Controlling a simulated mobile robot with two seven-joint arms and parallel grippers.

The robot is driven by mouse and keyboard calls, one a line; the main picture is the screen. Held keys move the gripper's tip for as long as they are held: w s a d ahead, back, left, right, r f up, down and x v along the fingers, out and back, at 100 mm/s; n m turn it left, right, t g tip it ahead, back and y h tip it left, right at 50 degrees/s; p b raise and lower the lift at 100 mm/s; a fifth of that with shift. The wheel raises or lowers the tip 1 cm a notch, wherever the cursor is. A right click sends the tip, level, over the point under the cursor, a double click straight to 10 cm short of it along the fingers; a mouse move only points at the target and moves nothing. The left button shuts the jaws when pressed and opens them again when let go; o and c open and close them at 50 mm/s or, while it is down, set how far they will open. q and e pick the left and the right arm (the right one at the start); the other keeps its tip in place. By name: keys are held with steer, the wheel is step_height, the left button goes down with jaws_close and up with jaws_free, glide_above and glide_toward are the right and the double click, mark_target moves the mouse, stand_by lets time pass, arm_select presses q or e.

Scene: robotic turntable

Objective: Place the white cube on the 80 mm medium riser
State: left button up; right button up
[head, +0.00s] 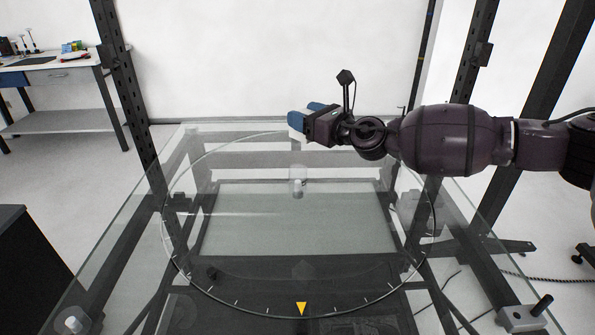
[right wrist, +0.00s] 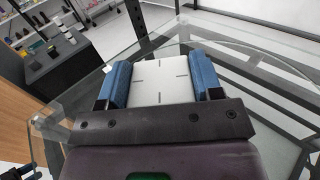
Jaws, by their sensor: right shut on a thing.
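My right gripper (head: 309,115) reaches in from the right above the far part of the round glass turntable (head: 235,245). Its blue fingers are shut on the white cube (head: 296,121), which is mostly hidden behind them in the head view. In the right wrist view, the cube (right wrist: 163,82) shows a white face with dark tick marks between the two blue pads of the gripper (right wrist: 161,80). A small pale, see-through block (head: 298,173) shows near the turntable's middle; I cannot tell whether it is the medium riser.
A yellow triangle marker (head: 301,308) lies at the turntable's near edge. Dark frame posts (head: 128,85) stand at both sides. A workbench (head: 60,72) stands at the far left. The glass nearer than the gripper looks mostly clear.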

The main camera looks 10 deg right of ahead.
steer(key=w, duration=0.1)
steer(key=w+b, duration=0.1)
steer(key=shift+w+a+r+n+g+y, duration=0.1)
steer(key=shift+w+r+n+g+y, duration=0.1)
steer(key=shift+w+n+g+y, duration=0.15)
steer(key=shift+w+b, duration=0.6)
steer(key=shift+w, duration=0.65)
steer(key=n+g+y+b, duration=0.2)
steer(key=b, duration=0.4)
glide_above(298, 168)
step_height(298, 168, down, 11)
step_height(298, 168, down, 6)
steer(key=shift+f+b, duration=0.2)
steer(key=shift+b, duration=0.6)
arm_select(q)
step_height(298, 168, down, 10)
steer(key=s+g, duration=0.1)
steer(key=shift+s+f, duration=0.2)
steer(key=shift+f, duration=0.05)
arm_select(e)
steer(key=shift+s+r, duration=0.1)
steer(key=shift+r, duration=0.1)
